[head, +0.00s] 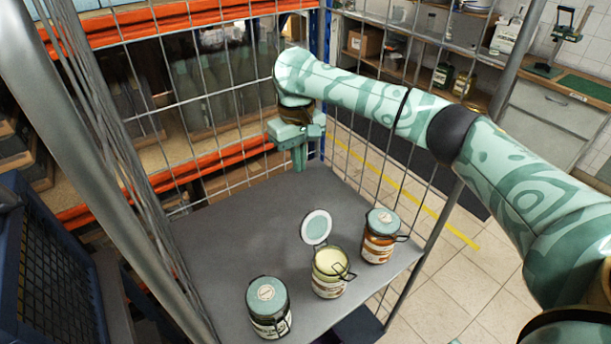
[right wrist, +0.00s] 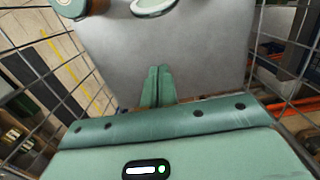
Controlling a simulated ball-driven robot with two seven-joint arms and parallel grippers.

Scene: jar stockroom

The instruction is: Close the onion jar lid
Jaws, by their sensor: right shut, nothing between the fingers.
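A glass jar with pale contents (head: 329,283) stands open on the grey shelf, in the middle of three jars. Its round lid (head: 316,228), white-rimmed with a teal centre, is swung up behind the mouth on the far side. The lid also shows at the top edge of the right wrist view (right wrist: 152,6). I cannot read the labels; this is the only open jar. My right gripper (head: 300,168) is shut and empty above the far part of the shelf, well apart from the jars. Its closed fingers also show in the right wrist view (right wrist: 159,72). My left gripper is not in view.
A closed jar with orange contents (head: 377,247) stands right of the open jar, and a closed dark jar (head: 268,312) stands front left. Wire mesh walls and posts surround the grey shelf (head: 230,235). Its far and left parts are clear.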

